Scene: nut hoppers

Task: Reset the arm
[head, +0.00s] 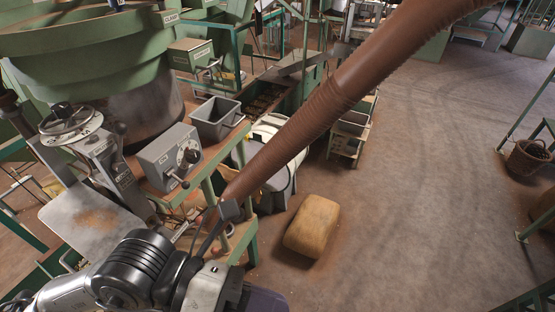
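A silver and black arm of mine (135,270) comes in from the lower left and runs along the bottom edge. Its far end, with a dark purple part, is cut off by the bottom edge. I cannot make out the fingers of my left gripper there. My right arm and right gripper do not show. A small dark grey block (230,210) on thin dark strips stands just above my arm; I cannot tell what it belongs to.
A green machine (95,60) with a handwheel (70,122), a grey control box (168,157) and a grey bin (216,118) stands close at left. A thick brown pipe (345,90) crosses diagonally. A tan sack (312,225) lies on the floor. The floor at right is mostly clear.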

